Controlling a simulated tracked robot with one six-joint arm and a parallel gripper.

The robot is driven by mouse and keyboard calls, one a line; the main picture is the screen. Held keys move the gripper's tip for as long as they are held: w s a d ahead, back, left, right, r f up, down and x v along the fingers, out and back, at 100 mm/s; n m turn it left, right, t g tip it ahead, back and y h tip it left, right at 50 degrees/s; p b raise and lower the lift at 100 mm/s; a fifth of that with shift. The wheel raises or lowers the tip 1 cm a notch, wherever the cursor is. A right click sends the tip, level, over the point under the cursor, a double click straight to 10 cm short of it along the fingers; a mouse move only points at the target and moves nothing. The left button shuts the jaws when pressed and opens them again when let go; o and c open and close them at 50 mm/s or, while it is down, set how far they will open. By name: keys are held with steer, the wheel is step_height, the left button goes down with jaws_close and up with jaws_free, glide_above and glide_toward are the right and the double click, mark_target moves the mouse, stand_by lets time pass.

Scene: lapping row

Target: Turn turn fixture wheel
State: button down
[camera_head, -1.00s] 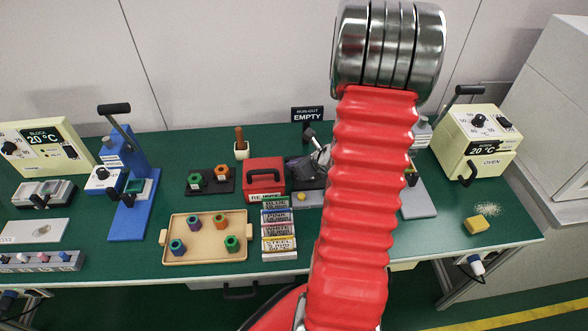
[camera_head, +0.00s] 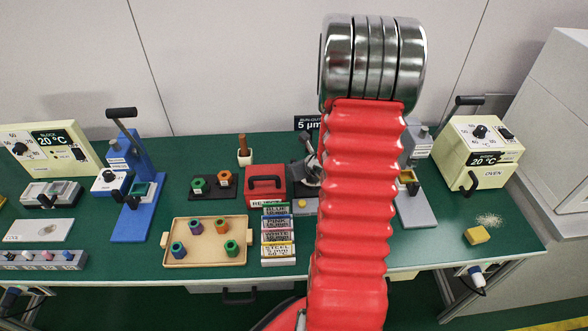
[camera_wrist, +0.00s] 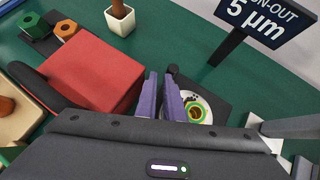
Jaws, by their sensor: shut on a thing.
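In the wrist view my gripper (camera_wrist: 161,88) has two purple fingers close together beside the run-out fixture. They are shut on what seems to be the fixture wheel's dark handle, mostly hidden between them. A dark round knob (camera_wrist: 173,69) shows just beyond the fingertips. To their right is a pale round face (camera_wrist: 211,101) with a green and orange ring on it. The run-out sign (camera_head: 306,123) reads 5 µm, also in the wrist view (camera_wrist: 264,20).
A red box (camera_head: 265,190) with a black handle stands left of the fixture. Labelled bars (camera_head: 278,234) and a wooden tray (camera_head: 206,256) with coloured pieces lie in front. A small pot (camera_head: 244,160) stands behind. A grey press (camera_head: 415,208) and a cream oven (camera_head: 478,150) are right.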

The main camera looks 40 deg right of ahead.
steer(key=shift+w+d, duration=0.15)
steer(key=shift+w, duration=0.4)
steer(key=shift+d, duration=0.15)
steer(key=shift+d, duration=0.1)
steer(key=shift+s+r, duration=0.1)
steer(key=v, duration=1.3)
steer(key=shift+s+r, duration=0.15)
steer(key=shift+s, duration=0.05)
stand_by(0.9)
